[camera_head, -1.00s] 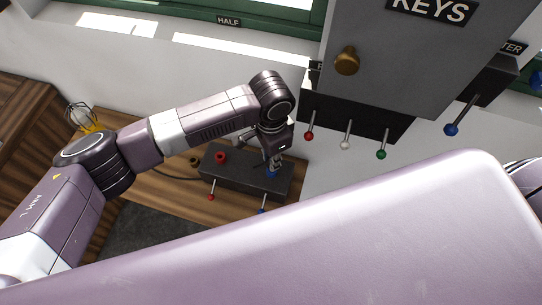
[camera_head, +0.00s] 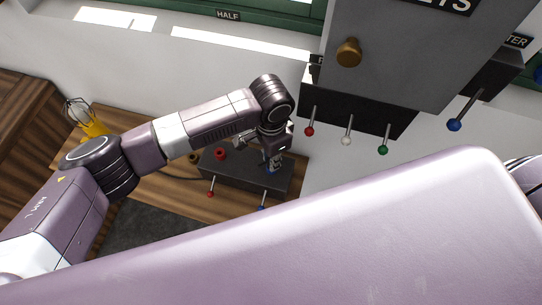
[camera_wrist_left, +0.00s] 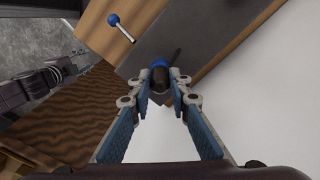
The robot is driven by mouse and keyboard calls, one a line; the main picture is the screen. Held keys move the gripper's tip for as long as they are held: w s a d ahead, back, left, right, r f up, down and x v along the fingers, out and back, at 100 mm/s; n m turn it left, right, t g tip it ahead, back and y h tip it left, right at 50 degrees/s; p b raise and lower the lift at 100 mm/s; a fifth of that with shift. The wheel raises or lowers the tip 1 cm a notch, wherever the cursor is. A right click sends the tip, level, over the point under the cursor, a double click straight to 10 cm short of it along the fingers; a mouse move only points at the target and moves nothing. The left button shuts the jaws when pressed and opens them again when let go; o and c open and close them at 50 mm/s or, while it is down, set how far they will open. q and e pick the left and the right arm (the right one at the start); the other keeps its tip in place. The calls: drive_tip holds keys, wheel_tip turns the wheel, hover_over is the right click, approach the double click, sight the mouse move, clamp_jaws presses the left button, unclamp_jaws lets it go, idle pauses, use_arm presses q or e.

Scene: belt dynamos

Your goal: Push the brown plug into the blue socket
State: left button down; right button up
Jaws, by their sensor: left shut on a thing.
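My left gripper (camera_head: 272,156) points down over the dark socket box on the wooden counter. In the left wrist view its fingers (camera_wrist_left: 164,88) close on the brown plug (camera_wrist_left: 161,77), a small dark piece mostly hidden between the tips. The blue socket (camera_wrist_left: 159,64) shows as a blue ring right at the plug's end. In the head view the blue socket (camera_head: 270,170) is partly covered by the fingers. I cannot tell how deep the plug sits.
The socket box (camera_head: 238,176) also carries a red socket (camera_head: 220,153), a red-knobbed lever (camera_head: 211,193) and a blue-knobbed lever (camera_head: 262,207). A dark cable runs left of it.

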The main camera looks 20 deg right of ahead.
use_arm(q)
drive_tip(key=shift+f, duration=0.3)
drive_tip(key=c, duration=1.7)
unclamp_jaws()
wheel_tip(320, 180, up, 12)
drive_tip(key=shift+r, duration=0.1)
